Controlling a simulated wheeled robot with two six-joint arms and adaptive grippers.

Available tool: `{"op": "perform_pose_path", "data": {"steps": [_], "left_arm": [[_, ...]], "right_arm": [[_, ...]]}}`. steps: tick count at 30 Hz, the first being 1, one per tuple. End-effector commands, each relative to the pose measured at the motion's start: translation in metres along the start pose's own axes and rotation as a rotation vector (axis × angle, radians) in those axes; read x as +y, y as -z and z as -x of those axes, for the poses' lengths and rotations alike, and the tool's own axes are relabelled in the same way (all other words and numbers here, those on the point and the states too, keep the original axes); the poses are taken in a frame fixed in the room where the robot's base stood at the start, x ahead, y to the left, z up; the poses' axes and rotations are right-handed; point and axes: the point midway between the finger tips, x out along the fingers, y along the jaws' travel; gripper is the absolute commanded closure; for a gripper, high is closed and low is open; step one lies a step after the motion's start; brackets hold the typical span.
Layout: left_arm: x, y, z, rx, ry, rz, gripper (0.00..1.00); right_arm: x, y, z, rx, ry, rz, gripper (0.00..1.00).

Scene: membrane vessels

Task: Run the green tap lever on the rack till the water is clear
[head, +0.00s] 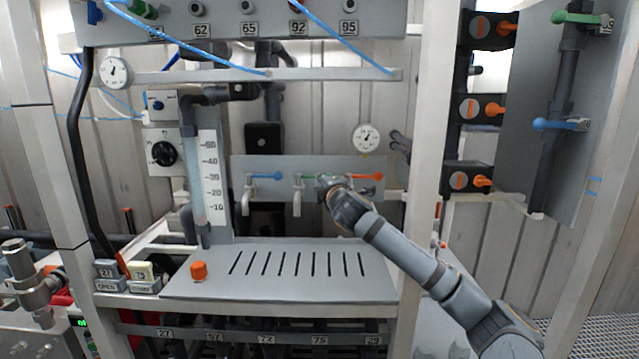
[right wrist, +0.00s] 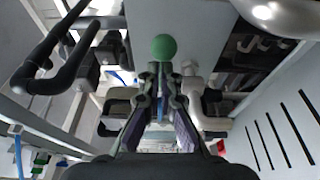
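The green tap lever (head: 309,176) is the middle one of three on the grey rack panel, above a pale tap spout (head: 297,197). My right gripper (head: 325,184) is at the lever's right end and hides part of it. In the right wrist view, the lever's round green end (right wrist: 164,47) sits just beyond and above the fingertips (right wrist: 162,72). A narrow gap shows between the fingers, with nothing clearly held. No water stream can be made out at the spout. My left gripper is not in view.
A blue lever (head: 265,176) is left of the green one and an orange lever (head: 366,176) is right, close to my right arm. A slotted grey tray (head: 215,285) lies below. An upright post (head: 425,120) stands right of the panel.

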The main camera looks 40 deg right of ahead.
Motion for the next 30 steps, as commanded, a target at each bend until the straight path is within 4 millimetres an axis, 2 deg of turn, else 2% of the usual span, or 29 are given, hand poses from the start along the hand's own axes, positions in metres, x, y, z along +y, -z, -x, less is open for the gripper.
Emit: {"op": "perform_pose_path", "data": {"steps": [12, 30], "left_arm": [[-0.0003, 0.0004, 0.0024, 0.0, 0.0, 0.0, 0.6], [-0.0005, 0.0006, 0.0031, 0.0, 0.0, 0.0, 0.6]], "right_arm": [[0.0001, -0.0102, -0.0086, -0.004, 0.001, 0.0, 1.0], [0.0006, -0.0117, -0.0097, -0.006, 0.0, 0.002, 1.0]]}}
